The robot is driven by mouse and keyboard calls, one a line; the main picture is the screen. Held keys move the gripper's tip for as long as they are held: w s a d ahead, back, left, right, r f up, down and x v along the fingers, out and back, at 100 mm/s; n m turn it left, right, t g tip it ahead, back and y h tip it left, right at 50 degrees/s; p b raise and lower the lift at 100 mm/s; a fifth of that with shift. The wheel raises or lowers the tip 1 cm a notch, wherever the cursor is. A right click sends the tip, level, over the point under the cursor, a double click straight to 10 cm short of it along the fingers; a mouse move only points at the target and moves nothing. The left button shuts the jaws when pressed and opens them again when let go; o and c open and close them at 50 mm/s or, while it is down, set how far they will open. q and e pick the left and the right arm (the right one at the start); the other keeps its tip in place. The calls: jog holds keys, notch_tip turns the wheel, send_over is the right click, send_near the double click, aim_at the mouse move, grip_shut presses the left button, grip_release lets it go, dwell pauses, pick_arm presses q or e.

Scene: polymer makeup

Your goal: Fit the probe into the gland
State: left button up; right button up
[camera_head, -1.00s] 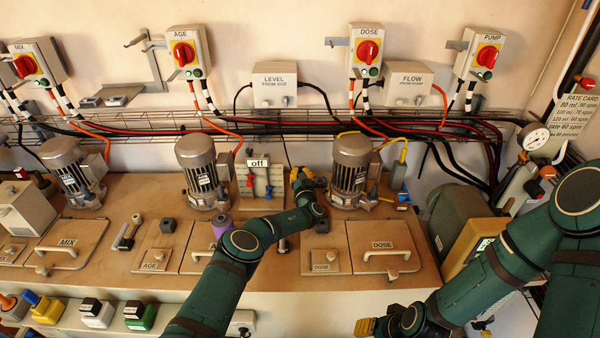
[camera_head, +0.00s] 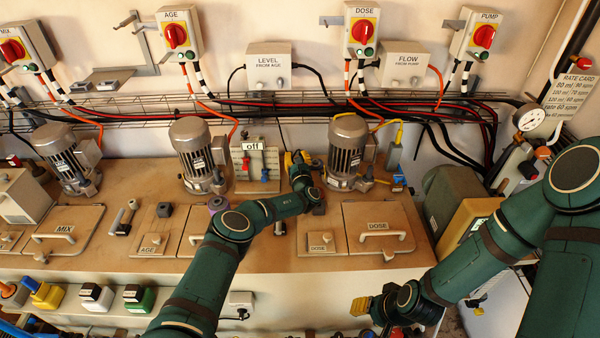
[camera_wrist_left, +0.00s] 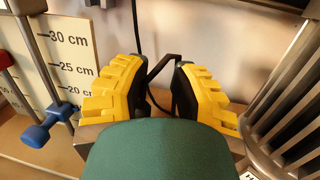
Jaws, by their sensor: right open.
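My left gripper (camera_head: 293,160) is between the off-labelled gauge board and the motor on its right, with its yellow pads up near the wall. In the left wrist view its two pads (camera_wrist_left: 160,85) stand apart, with a thin dark bent piece between their tips. My green wrist hides the lower part of the gap, so I cannot tell whether something is gripped. A black cable (camera_wrist_left: 135,25) runs down behind the pads. I cannot make out the probe or the gland with certainty. My right gripper (camera_head: 368,307) is open in front of the bench's front edge.
The gauge board (camera_head: 242,184) with red and blue clamps stands close left of my left gripper. The motor (camera_head: 346,150) is close on its right. A purple cylinder (camera_head: 218,204) and a dark block (camera_head: 163,210) are on the bench, left of my left forearm.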

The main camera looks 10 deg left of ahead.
pick_arm(q)
jog(key=r+v, duration=0.1)
jog(key=v, duration=1)
jog(key=shift+f, duration=0.45)
